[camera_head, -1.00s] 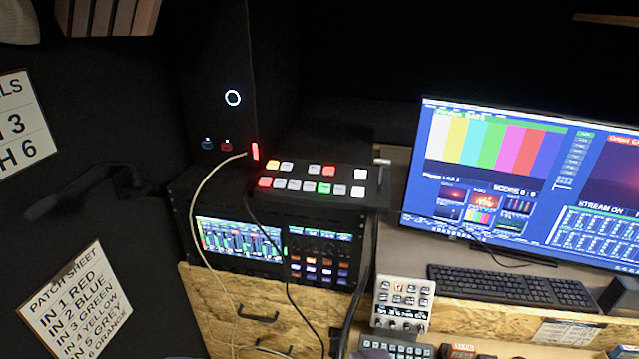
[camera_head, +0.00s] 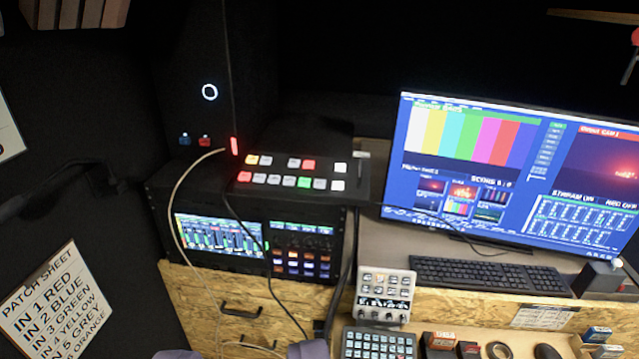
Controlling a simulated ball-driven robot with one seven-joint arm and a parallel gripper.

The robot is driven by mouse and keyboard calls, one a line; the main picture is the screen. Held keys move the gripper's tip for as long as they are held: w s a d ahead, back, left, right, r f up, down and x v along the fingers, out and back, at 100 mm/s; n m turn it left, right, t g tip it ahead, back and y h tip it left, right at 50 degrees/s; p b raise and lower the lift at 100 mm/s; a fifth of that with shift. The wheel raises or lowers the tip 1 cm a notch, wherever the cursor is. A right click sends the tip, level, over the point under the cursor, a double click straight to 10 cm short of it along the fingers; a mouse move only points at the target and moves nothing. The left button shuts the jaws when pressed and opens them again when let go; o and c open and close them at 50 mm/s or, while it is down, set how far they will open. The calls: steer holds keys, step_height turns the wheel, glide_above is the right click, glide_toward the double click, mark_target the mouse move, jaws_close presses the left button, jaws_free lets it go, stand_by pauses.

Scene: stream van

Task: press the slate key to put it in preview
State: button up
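The black switcher panel (camera_head: 358,188) sits on top of the rack, with two rows of keys. In the front row the far-left key (camera_head: 243,177) glows red, one key (camera_head: 304,182) glows green, and the others are white. The back row has a yellow key (camera_head: 251,160), a red key (camera_head: 308,164) and white keys. Key labels are too small to read, so I cannot tell which is the slate key. My gripper (camera_head: 243,352) shows only as two purple-grey fingertips at the bottom edge, wide apart with nothing between, well below the panel.
The monitor (camera_head: 470,245) shows colour bars in its large left pane. A keyboard (camera_head: 490,276), a small control box (camera_head: 386,292) and a keypad (camera_head: 379,343) lie right.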

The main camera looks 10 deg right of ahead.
jaws_close()
stand_by(1.4)
